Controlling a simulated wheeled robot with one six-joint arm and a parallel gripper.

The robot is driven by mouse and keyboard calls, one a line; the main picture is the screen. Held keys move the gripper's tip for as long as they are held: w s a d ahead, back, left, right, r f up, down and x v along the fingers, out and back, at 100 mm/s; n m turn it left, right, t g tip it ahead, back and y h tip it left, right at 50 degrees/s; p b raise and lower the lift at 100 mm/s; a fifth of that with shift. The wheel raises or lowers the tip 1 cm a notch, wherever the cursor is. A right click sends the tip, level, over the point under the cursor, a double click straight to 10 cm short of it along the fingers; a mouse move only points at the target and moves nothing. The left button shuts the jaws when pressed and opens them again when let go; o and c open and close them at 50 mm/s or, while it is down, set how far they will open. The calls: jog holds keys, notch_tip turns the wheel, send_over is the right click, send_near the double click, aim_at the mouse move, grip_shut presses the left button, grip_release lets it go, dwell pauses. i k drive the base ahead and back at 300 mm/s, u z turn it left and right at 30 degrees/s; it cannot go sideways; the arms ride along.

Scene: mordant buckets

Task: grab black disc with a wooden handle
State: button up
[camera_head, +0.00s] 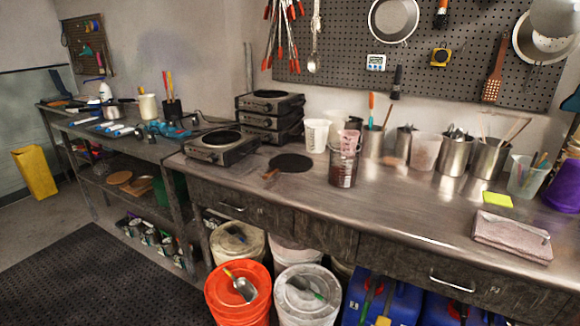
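A flat black disc (291,163) lies on the metal counter, in the middle of the head camera view. Its short wooden handle (271,173) points toward the front left, near the counter's front edge. Nothing lies on top of the disc. My gripper is not in view.
Stacked hot plates (270,115) stand behind the disc. A white cup (316,135) and metal canisters (454,155) line the back. A folded cloth (512,236) lies at right. An orange bucket (238,297) and white buckets (305,297) stand below. The counter's front middle is clear.

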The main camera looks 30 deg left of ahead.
aim_at(284, 164)
jog(key=k, duration=0.4)
jog(key=u, duration=1.05)
jog(key=i, duration=1.2)
jog(key=u, duration=0.4)
jog(key=i, duration=1.1)
jog(key=z, duration=0.35)
